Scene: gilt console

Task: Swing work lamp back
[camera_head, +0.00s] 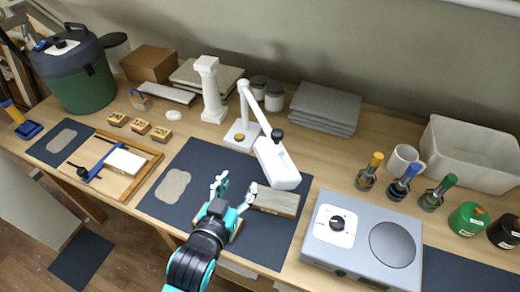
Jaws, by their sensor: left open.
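The white work lamp (278,165) stands on the bench with its base (241,136) at the back edge of a dark mat (176,210). Its jointed arm rises from the base and bends down, so that its long head hangs low over the mat, slanting toward the front right. A dark knob sits beside the head. My left gripper (236,185) is open and empty over the mat, to the left of the lamp head and in front of the base. It appears apart from the lamp. My right gripper is not in view.
A wooden block (277,201) lies near the lamp head. A white column (210,90) stands behind left of the lamp. A grey hotplate device (362,245) stands to the right. Bottles, a mug (404,161) and a pale bin (470,152) fill the right back.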

